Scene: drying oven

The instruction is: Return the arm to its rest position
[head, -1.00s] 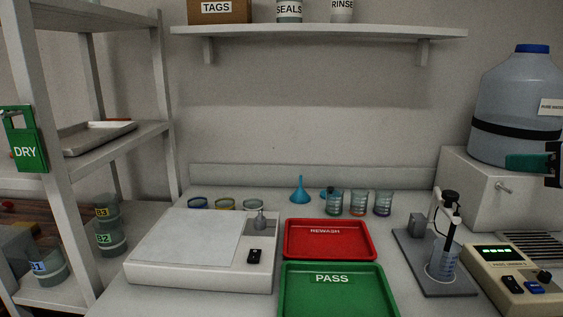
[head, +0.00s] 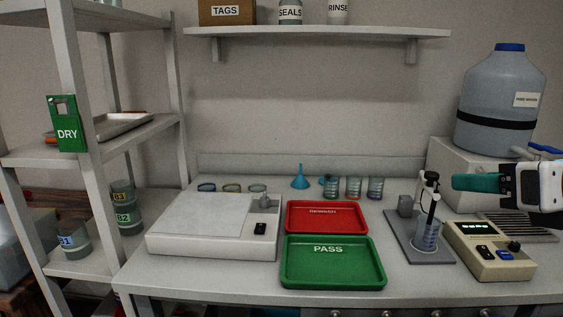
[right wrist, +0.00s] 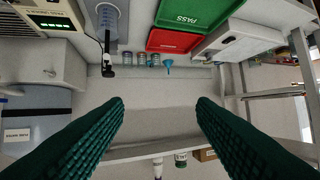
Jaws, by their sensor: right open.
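My right gripper (head: 462,183) comes in from the right edge of the head view, with teal fingers, in front of the white box under the water jug. In the right wrist view its two teal fingers (right wrist: 160,105) are spread wide apart with nothing between them. That view appears upside down, and the bench and wall lie beyond the fingers. The gripper touches nothing that I can see. My left gripper is not in view.
A large water jug (head: 497,105) stands on a white box at the right. Below are a meter (head: 490,252) and a probe stand with a beaker (head: 427,236). Green PASS (head: 334,278) and red REWASH (head: 326,228) trays lie mid-bench. A shelf rack (head: 80,180) stands left.

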